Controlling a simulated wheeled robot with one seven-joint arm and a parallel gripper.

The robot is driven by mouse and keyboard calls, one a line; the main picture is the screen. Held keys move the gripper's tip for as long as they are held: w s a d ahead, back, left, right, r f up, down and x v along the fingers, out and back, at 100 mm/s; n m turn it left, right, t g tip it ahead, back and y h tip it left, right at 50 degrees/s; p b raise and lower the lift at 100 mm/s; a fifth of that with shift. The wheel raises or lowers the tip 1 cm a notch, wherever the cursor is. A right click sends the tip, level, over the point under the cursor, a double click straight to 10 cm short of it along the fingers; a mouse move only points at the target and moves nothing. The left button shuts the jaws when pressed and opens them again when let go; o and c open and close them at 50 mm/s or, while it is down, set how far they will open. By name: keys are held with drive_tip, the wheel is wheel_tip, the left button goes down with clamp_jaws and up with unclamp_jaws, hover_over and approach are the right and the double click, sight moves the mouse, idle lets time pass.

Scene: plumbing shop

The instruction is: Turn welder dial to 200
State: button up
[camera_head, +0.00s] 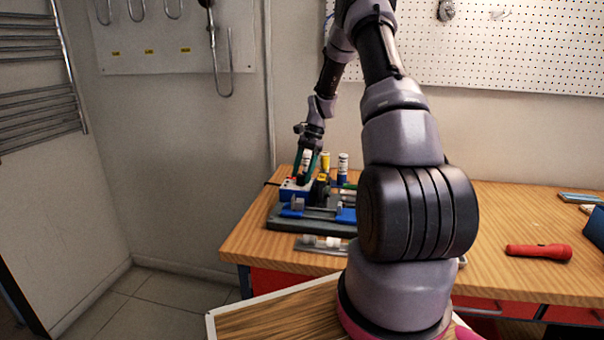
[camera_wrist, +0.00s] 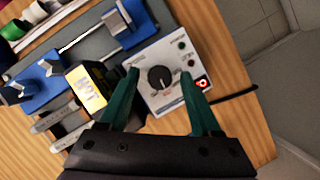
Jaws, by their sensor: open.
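The welder control box (camera_wrist: 177,52) has a white face in the wrist view, with a round black dial (camera_wrist: 160,77) on it. A white pointer line shows on the dial; the scale numbers are too small to read. A red-lit switch (camera_wrist: 202,84) and small round indicators sit right of the dial. My gripper (camera_wrist: 160,78) has two green fingers, open, one on each side of the dial in the picture. I cannot tell whether they touch it. In the head view the box (camera_head: 290,190) is blue-sided and partly hidden by my gripper (camera_head: 305,176), which points down over it.
A blue and grey clamp rig (camera_head: 300,212) stands beside the box on the wooden bench (camera_head: 500,220). A black and yellow block (camera_wrist: 88,88) is close to the left finger. Several small bottles (camera_head: 325,162) stand behind. A red flashlight (camera_head: 538,251) lies at right, with clear bench around it.

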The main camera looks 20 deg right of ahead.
clamp_jaws()
drive_tip(key=shift+n, duration=0.3)
drive_tip(key=n, duration=0.1)
drive_tip(key=n+g+h, duration=0.1)
drive_tip(key=n, duration=0.1)
drive_tip(key=shift+w+a+n, duration=0.1)
drive_tip(key=shift+w+n, duration=0.05)
drive_tip(key=shift+n, duration=0.15)
drive_tip(key=n+g+h, duration=0.1)
drive_tip(key=n, duration=0.2)
drive_tip(key=shift+a+n, duration=0.1)
drive_tip(key=shift+n, duration=0.3)
drive_tip(key=n, duration=0.2)
drive_tip(key=n+h, duration=0.1)
drive_tip(key=n, duration=0.1)
drive_tip(key=shift+a+g+h, duration=0.1)
drive_tip(key=shift+g+h, duration=0.2)
drive_tip(key=shift+g, duration=0.1)
drive_tip(key=shift+n+h, duration=0.7)
drive_tip(key=shift+n, duration=1.3)
